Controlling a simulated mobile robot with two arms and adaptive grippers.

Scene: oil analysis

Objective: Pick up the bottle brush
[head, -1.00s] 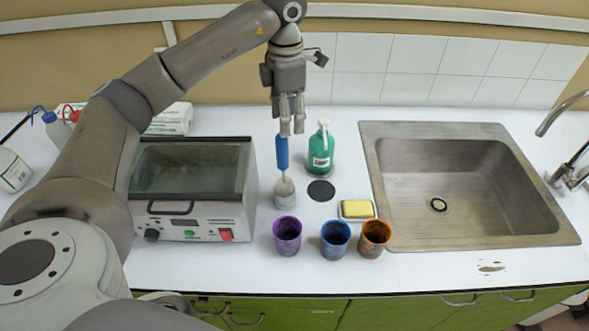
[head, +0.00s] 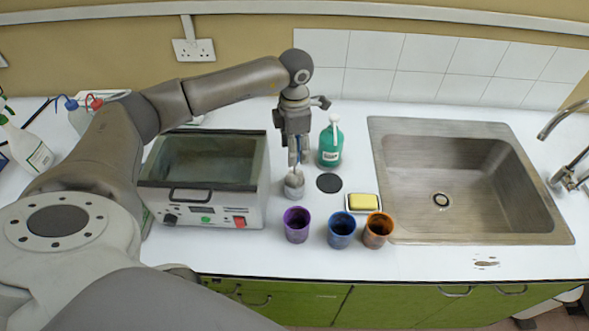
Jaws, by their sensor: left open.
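The bottle brush (head: 299,177) stands in a small grey cup (head: 294,190) on the white counter. Its blue handle is mostly hidden by my left gripper (head: 298,160). My left gripper points down over the handle with its open fingers at the handle's height. I cannot tell whether the fingers touch it. My right gripper is not in view.
A green bottle (head: 331,145) stands close to the right of the gripper. A grey bath unit (head: 205,213) is on the left. Purple (head: 297,226), blue (head: 342,232) and orange (head: 378,231) cups stand in front, near a yellow sponge (head: 363,201). The sink (head: 455,233) is right.

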